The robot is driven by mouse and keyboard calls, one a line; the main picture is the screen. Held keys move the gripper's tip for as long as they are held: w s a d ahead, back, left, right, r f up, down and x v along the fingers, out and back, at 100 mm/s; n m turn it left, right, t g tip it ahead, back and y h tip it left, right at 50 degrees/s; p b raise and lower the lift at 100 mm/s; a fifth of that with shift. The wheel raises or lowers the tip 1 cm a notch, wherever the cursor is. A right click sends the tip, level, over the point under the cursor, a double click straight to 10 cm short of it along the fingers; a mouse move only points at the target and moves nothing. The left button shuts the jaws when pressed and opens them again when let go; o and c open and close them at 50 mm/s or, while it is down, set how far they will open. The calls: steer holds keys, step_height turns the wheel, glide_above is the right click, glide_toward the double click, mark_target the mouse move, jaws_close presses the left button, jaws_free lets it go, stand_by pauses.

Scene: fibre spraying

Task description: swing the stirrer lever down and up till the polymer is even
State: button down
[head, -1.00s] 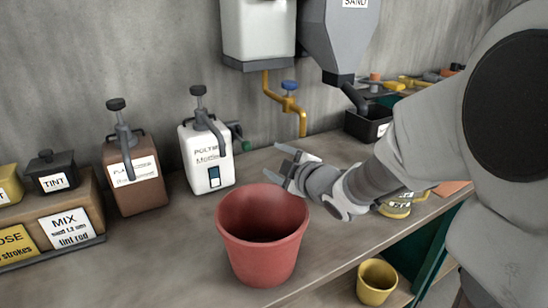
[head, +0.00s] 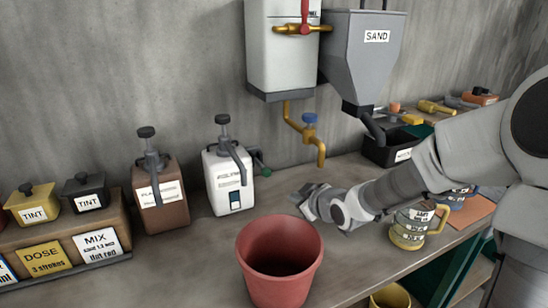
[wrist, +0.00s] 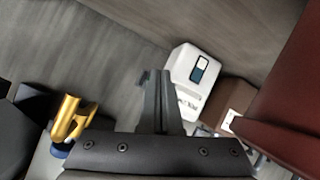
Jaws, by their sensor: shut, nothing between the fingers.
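The white polymer container (head: 228,183) stands on the bench against the back wall, with a dark pump on top and a small two-tone window, white and dark blue, low on its front. A lever with a green knob (head: 264,171) sticks out from its right side. The shut fingers (wrist: 155,98) also show in the wrist view.
A red bucket (head: 279,262) stands in front of my gripper. A brown pump container (head: 160,196) is left of the polymer. A brass tap with blue handle (head: 312,135) hangs to the right. A yellow-banded jug (head: 407,229) stands beneath my arm.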

step_height(320, 180, up, 11)
steer(key=w+m+y+p, duration=0.2)
steer(key=m+p, duration=0.3)
steer(key=b, duration=0.1)
glide_toward(261, 166)
steer(key=w, duration=0.2)
steer(key=shift+w+a+f, duration=0.3)
steer(key=shift+a+f, duration=0.25)
steer(key=shift+f, duration=0.1)
